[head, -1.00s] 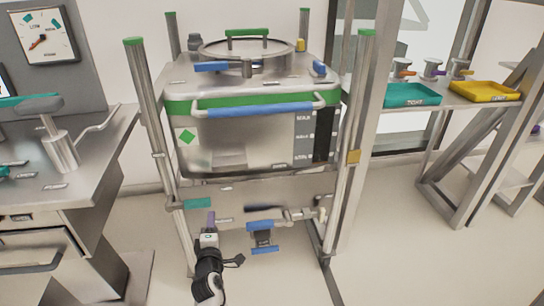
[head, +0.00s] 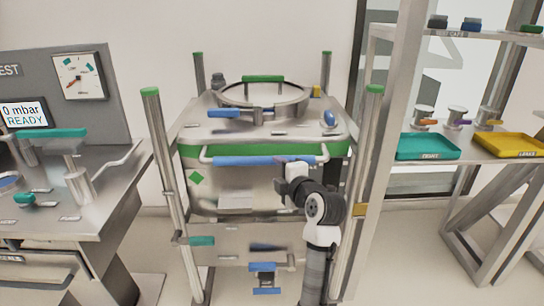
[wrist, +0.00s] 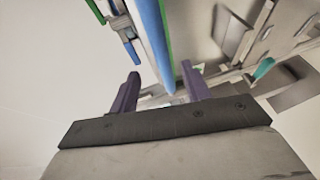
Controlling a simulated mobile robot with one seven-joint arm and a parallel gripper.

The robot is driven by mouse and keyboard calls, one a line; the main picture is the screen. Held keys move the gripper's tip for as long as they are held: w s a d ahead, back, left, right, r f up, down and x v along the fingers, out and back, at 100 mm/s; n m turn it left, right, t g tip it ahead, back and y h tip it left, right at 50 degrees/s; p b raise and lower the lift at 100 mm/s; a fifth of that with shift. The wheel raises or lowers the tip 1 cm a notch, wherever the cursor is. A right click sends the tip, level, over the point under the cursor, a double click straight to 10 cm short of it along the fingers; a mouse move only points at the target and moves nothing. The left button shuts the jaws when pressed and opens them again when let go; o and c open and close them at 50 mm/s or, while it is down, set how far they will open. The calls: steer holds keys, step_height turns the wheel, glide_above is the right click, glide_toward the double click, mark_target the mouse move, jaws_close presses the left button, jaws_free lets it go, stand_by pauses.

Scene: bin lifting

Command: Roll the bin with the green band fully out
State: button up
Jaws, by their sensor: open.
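The steel bin with the green band (head: 222,190) stands inside a frame of upright posts with green caps (head: 150,93). Its round lid (head: 264,95) on top has a green handle. A blue bar handle (head: 245,161) runs across its front. My gripper (head: 285,163) is open at the right part of this handle and hides some of the bin front. In the wrist view the blue handle (wrist: 153,38) comes down between the two purple fingers of my gripper (wrist: 158,92). I cannot tell whether the fingers touch it.
Below the bin is a blue pedal-like part (head: 264,279) and a teal lever (head: 200,240). A steel bench (head: 110,190) with a gauge stands at the left. Shelving with a teal tray (head: 425,146) and a yellow tray (head: 508,145) stands at the right.

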mark_target(261, 159)
steer(key=p+x, duration=0.3)
steer(key=x, duration=0.9)
steer(key=shift+w+a+f, duration=0.15)
steer(key=shift+w, duration=0.1)
steer(key=shift+c, duration=0.5)
jaws_close()
